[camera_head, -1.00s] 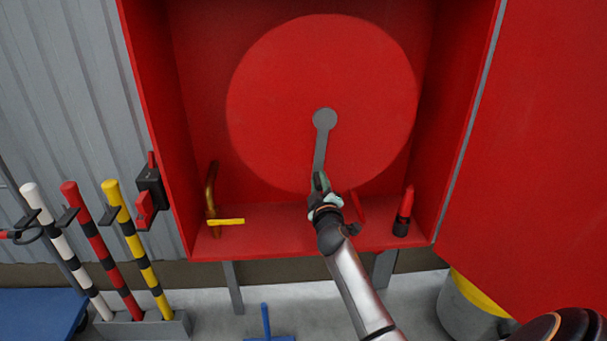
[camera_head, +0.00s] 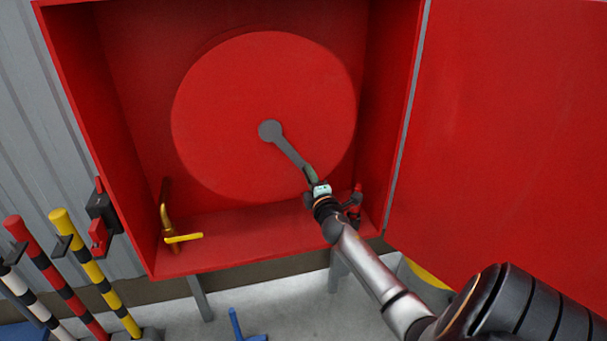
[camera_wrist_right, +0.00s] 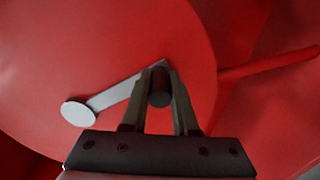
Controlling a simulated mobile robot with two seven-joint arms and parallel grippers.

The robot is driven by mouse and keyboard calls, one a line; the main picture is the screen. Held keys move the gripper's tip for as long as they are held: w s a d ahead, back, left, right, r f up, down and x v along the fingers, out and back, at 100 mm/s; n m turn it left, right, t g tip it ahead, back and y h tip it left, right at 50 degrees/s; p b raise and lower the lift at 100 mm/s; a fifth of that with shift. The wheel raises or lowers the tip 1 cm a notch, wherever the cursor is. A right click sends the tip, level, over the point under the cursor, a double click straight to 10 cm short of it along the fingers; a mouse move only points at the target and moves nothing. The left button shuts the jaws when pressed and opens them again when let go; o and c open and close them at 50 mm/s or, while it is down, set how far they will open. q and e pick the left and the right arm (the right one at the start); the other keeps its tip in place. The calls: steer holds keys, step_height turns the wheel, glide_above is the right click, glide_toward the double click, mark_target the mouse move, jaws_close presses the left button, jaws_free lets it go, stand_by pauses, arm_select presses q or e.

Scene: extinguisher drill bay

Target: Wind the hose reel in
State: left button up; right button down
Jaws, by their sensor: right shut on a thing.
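The red hose reel (camera_head: 230,100) is a large disc inside an open red cabinet (camera_head: 130,95). A grey crank arm (camera_head: 288,148) runs from its hub (camera_head: 270,131) down and to the right. My right gripper (camera_head: 312,178) is at the outer end of the crank, at the reel's lower right. In the right wrist view, its fingers (camera_wrist_right: 160,92) are closed around the dark crank handle (camera_wrist_right: 160,88). The crank (camera_wrist_right: 125,92) leads left there to the pale hub. A red hose or bar (camera_wrist_right: 270,64) shows beside the reel. My left gripper is not in view.
A brass pipe with a yellow lever (camera_head: 184,238) stands at the cabinet's lower left. A red nozzle (camera_head: 357,190) is partly hidden behind my right wrist. The open cabinet door (camera_head: 490,120) fills the right side. Striped poles (camera_head: 95,270) stand at the left.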

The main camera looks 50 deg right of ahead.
steer(key=shift+s+d+r, duration=0.1)
steer(key=shift+d+r, duration=0.05)
steer(key=shift+d, duration=0.05)
stand_by(0.3)
steer(key=c, duration=0.7)
jaws_free()
steer(key=shift+a, duration=0.1)
steer(key=v, duration=1.2)
steer(key=shift+s+a+p, duration=0.1)
steer(key=shift+s+p, duration=0.1)
steer(key=shift+p, duration=0.1)
